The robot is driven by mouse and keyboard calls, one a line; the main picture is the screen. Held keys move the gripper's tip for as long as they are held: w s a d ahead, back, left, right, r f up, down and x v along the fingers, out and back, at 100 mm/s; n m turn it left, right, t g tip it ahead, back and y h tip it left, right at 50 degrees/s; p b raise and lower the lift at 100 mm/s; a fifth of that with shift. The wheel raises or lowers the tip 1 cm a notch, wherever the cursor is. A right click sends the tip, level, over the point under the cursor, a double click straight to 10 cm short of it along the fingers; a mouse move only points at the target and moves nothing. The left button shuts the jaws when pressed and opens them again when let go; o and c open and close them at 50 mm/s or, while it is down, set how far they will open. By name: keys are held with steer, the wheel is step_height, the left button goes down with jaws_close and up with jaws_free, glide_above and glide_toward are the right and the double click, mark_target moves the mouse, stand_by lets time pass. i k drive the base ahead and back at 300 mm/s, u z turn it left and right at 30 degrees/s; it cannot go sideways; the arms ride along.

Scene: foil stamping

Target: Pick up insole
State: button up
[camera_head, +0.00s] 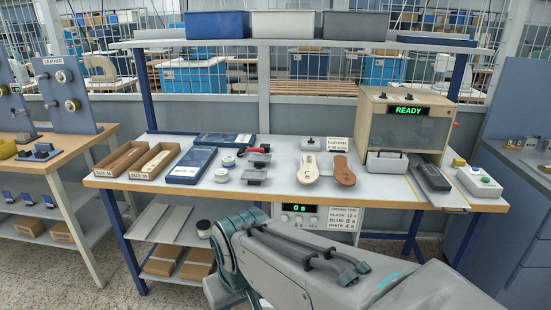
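Two insole-shaped pieces lie side by side on the workbench (270,188), right of its middle. The left one is a pale beige insole (308,173). The right one is a brown insole (343,175). Both lie flat with the narrow heel end toward me, and nothing covers them. My arm fills the lower right foreground, below and in front of the bench edge. My gripper is not in view, so whether it is open or holds anything does not show.
A stamping machine (408,127) reading READY stands right of the insoles. A control box (479,182) is at the right end. Dark blocks (256,170), blue trays (191,164) and cardboard boxes (122,158) stand left. A shelf with bins (217,25) hangs above.

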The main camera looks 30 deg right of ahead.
mark_target(309, 173)
steer(key=z, duration=0.6)
steer(key=i, duration=0.8)
steer(key=z, duration=1.4)
steer(key=i, duration=0.3)
steer(key=z, duration=0.1)
